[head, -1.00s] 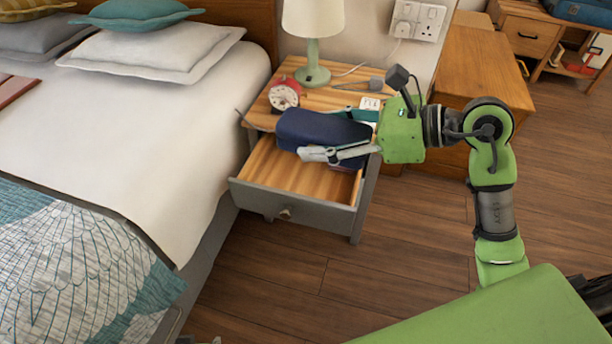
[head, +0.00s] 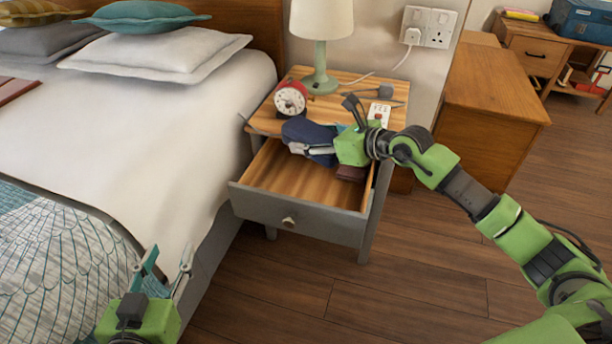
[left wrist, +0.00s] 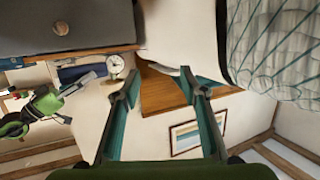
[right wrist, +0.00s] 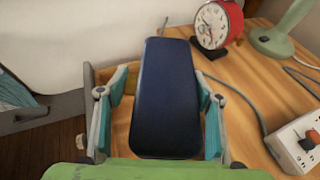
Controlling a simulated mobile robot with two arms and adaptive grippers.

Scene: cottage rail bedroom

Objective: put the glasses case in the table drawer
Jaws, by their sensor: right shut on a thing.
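The dark blue glasses case (head: 303,131) is held at the back of the open drawer (head: 278,208) of the bedside table, near the tabletop edge. In the right wrist view the case (right wrist: 166,95) lies lengthwise between the two fingers. My right gripper (head: 312,150) is shut on it. The wrist partly hides the case in the head view; its exact height over the drawer is hard to tell. My left gripper (head: 168,264) is open and empty beside the bed, low in the head view; its spread fingers also show in the left wrist view (left wrist: 160,88).
A red alarm clock (head: 290,98), a lamp (head: 319,82) and a white power strip (head: 379,112) stand on the tabletop. A dark reddish-brown item (head: 351,173) lies at the drawer's right back. The drawer's front and left parts are bare. The bed (head: 150,140) borders the left.

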